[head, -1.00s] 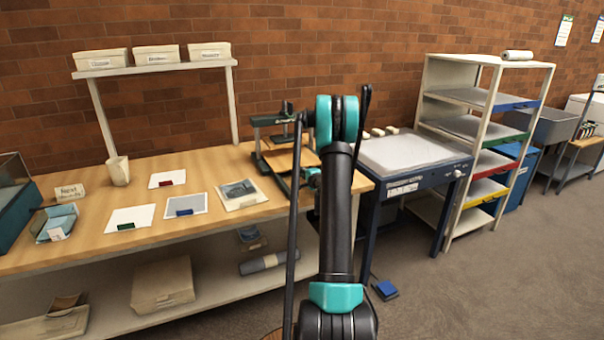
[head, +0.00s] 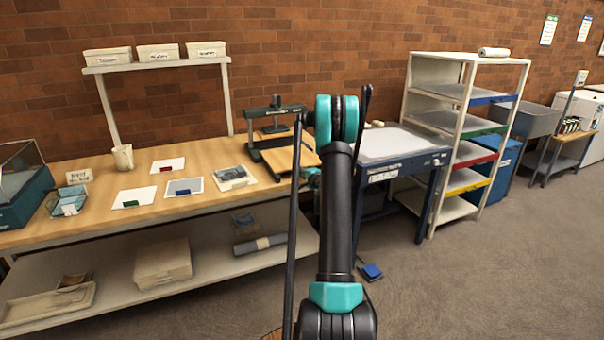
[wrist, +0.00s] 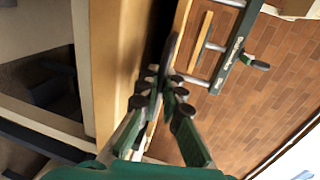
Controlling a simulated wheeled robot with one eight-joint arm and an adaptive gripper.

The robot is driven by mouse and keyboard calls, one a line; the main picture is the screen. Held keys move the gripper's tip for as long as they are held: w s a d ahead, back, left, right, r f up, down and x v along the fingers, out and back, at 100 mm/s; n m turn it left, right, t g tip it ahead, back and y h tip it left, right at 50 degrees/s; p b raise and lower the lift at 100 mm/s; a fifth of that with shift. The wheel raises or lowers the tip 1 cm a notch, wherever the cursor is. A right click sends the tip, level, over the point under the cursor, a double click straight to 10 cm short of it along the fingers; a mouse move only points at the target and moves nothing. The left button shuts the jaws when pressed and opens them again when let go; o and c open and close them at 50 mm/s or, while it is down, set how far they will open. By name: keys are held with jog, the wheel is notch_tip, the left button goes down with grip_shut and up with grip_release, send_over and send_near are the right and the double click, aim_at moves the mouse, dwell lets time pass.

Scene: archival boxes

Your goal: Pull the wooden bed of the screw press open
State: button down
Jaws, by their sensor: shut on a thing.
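The screw press (head: 276,112) stands on the right end of the wooden workbench, with a dark green frame. Its wooden bed (head: 288,159) juts out from under the frame toward the front; my arm covers its right part in the head view. In the wrist view the press frame (wrist: 232,50) shows at upper right. My gripper (wrist: 160,88) has its fingers close together at the front of the press, shut on a dark, narrow part that looks like the bed's handle. The fingers partly hide the grip. In the head view my arm hides most of the gripper.
A blue-framed table (head: 390,145) stands close on the right, with a shelving rack (head: 455,180) beyond. A blue pedal (head: 371,271) is on the floor. The floor at right is clear.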

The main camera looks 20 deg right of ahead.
jog(key=c, duration=1.7)
grip_release()
jog(key=shift+s, duration=0.1)
jog(key=s, duration=0.4)
jog(key=s+r, duration=0.1)
jog(key=s, duration=0.2)
jog(key=s+r, duration=0.1)
jog(key=s, duration=0.3)
jog(key=shift+s+d+r, duration=0.15)
jog(key=shift+s+d, duration=0.1)
jog(key=shift+s, duration=0.05)
